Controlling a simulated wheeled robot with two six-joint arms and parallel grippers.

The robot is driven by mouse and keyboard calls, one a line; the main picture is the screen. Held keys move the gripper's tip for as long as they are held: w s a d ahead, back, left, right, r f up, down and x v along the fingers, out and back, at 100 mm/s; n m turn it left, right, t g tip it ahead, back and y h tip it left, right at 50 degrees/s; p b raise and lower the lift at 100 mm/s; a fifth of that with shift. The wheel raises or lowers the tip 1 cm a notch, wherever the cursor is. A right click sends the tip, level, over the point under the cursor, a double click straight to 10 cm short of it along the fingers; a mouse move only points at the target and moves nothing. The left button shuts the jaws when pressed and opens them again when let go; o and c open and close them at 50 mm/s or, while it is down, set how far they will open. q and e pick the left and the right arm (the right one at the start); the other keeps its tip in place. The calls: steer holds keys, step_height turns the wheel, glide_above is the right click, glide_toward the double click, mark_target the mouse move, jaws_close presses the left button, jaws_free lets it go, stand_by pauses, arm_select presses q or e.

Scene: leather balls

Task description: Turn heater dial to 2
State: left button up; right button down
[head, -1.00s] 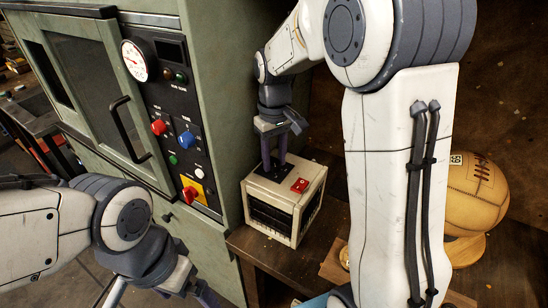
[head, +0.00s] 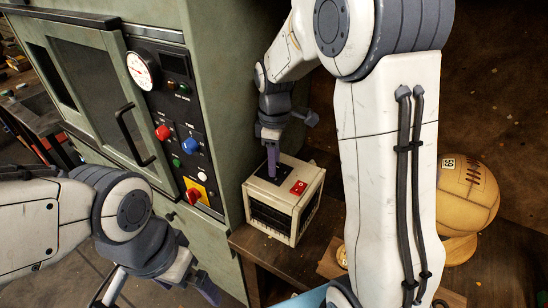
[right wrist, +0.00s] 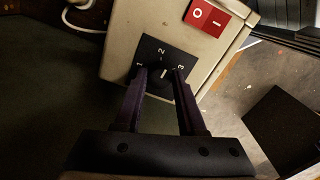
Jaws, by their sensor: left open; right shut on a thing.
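The heater (head: 285,215) is a cream box with dark grilles on its sides, standing upright on a wooden surface. Its top carries a red switch (head: 299,188) and a black dial plate (head: 262,172). In the right wrist view the dial plate (right wrist: 152,56) shows the numbers 1, 2 and 3. My right gripper (head: 272,172) reaches down from above and is shut on the dial, its fingertips (right wrist: 160,74) at the plate.
A green cabinet (head: 215,90) with a gauge, knobs and a door handle stands left of the heater. A leather ball (head: 467,195) rests on a wooden stand at the right. My right arm covers the space between heater and ball.

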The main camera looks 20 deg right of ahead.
steer(key=shift+r+n+p, duration=0.1)
steer(key=shift+n+p, duration=0.5)
steer(key=shift+n, duration=1.6)
steer(key=c, duration=0.5)
jaws_free()
step_height(320, 180, up, 10)
steer(key=shift+r+b, duration=0.2)
steer(key=shift+b, duration=0.25)
